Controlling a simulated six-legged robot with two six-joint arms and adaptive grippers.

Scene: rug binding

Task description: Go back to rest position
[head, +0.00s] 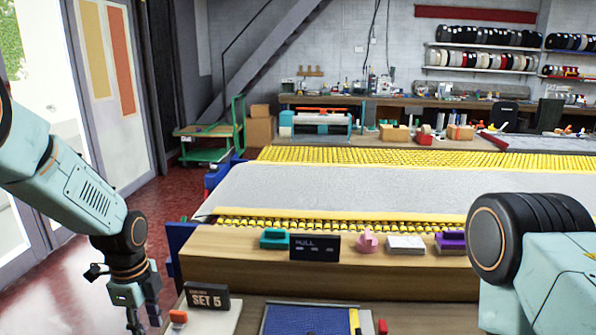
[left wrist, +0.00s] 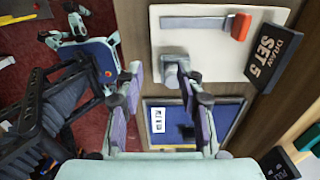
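My left gripper (head: 143,316) hangs at the lower left in the head view, pointing down beside the wooden bench. In the left wrist view its two fingers (left wrist: 160,68) are spread apart with nothing held between them. Below it are a white board (left wrist: 220,55) with an orange-handled tool (left wrist: 240,26) and a blue mat (left wrist: 215,118). A small grey piece (left wrist: 174,52) lies near one fingertip; I cannot tell what it is. My right arm comes in at the right of the head view, but its gripper is out of frame.
A SET 5 sign (head: 207,297) stands by the board. A wooden ledge (head: 230,262) holds a teal block (head: 274,239), a PULL sign (head: 315,247), a pink piece (head: 367,242) and a purple piece (head: 451,241). Behind is a grey rug (head: 330,188). Red floor (head: 80,290) is open at left.

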